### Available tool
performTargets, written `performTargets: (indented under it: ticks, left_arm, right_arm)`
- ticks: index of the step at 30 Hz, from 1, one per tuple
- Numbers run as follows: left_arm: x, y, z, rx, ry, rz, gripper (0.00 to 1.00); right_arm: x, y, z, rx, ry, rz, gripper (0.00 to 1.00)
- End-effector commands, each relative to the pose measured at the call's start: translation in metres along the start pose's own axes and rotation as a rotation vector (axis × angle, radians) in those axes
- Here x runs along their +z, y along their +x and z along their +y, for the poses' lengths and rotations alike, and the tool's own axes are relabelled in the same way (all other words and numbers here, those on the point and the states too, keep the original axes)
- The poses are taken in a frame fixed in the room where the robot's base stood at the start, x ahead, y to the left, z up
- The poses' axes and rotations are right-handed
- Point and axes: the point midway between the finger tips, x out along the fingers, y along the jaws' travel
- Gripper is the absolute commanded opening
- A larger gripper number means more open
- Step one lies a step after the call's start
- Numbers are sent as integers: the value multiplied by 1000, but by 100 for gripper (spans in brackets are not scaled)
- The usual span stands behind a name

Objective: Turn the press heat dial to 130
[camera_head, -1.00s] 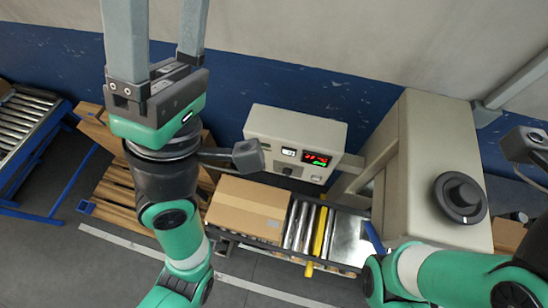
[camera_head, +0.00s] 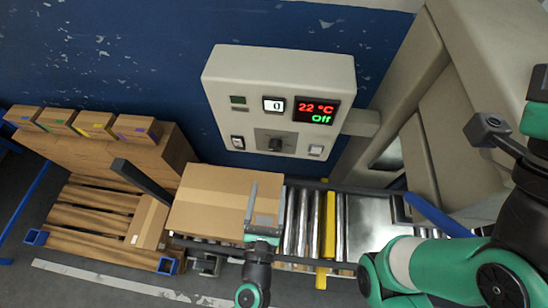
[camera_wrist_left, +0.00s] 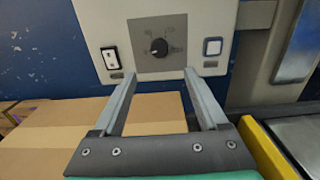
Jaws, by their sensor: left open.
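The small black dial (camera_head: 276,144) sits on a dark grey plate low on the front of the beige control box (camera_head: 228,72). The display (camera_head: 316,111) reads 22 °C in red and Off in green. In the left wrist view the dial (camera_wrist_left: 159,47) has a white mark towards its lower left; the scale around it is too faint to read. My left gripper (camera_head: 268,187) is open and empty, below the box and in front of the carton. In its wrist view the fingers (camera_wrist_left: 158,73) point at the box, either side below the dial, apart from it. My right gripper's fingers are outside the picture.
A rocker switch (camera_head: 238,142) and a white button (camera_head: 315,150) flank the dial. A counter (camera_head: 273,104) shows 0. A closed carton (camera_head: 208,200) lies on the roller conveyor below. A yellow bar (camera_head: 328,230) crosses the rollers. A beige machine (camera_head: 475,70) stands at right.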

Motion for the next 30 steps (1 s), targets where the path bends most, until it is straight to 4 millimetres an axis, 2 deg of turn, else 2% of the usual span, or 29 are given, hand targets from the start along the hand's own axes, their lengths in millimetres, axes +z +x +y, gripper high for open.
performTargets:
  ticks: [5,12,18,22,29,30]
  left_arm:
    - [2,18,0,2,-1,-3,76]
    - [1,72,1,3,1,-5,76]
    - [1,106,1,2,1,-5,76]
    - [2,115,0,0,3,-4,76]
    - [4,116,0,0,3,-4,76]
    - [4,116,0,0,3,-4,72]
  right_arm:
    - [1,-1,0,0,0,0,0]
    - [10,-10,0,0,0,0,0]
    - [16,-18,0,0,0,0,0]
    - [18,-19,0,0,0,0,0]
    - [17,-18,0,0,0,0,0]
    - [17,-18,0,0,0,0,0]
